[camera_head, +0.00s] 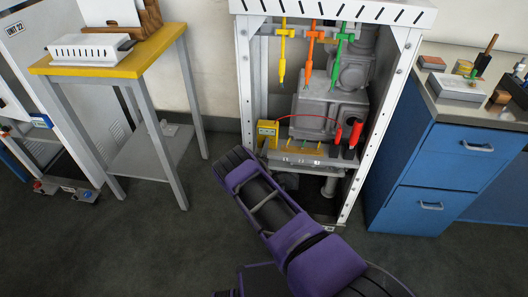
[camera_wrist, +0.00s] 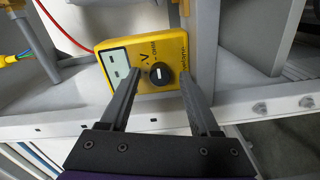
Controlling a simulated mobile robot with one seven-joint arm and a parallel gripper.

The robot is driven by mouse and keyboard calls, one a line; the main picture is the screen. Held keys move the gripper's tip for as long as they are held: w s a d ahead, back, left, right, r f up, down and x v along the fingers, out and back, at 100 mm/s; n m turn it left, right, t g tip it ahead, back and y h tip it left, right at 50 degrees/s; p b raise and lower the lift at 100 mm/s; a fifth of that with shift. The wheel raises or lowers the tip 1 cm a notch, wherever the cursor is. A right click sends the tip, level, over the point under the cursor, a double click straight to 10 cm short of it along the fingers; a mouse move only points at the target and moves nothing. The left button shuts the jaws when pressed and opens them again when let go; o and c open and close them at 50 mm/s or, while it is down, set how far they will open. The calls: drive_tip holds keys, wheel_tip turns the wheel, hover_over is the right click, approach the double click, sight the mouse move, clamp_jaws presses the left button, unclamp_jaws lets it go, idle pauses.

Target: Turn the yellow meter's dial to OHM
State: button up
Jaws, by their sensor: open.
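The yellow meter (camera_wrist: 170,46) has a pale display, a black round dial (camera_wrist: 160,75) with a white pointer mark, and printed labels around the dial. "OHM" and a "V" show on its face; the pointer's exact setting is too small to tell. My gripper (camera_wrist: 160,75) is open, with one dark finger on each side of the dial, and the fingers appear close to the meter's face. I cannot tell whether they touch it. In the head view the meter (camera_head: 267,132) sits at the left of the white frame's shelf, and my purple arm reaches towards it, hiding the gripper.
The white frame (camera_head: 245,80) has posts near the meter. Red leads (camera_head: 338,134), a grey machine (camera_head: 325,100) and hanging yellow, orange and green tools (camera_head: 311,60) are beside it. A blue cabinet (camera_head: 440,150) stands right, a yellow-topped table (camera_head: 110,68) left.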

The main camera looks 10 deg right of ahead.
drive_tip(key=p+v, duration=0.3)
drive_tip(key=v, duration=1.4)
drive_tip(key=shift+s, duration=0.2)
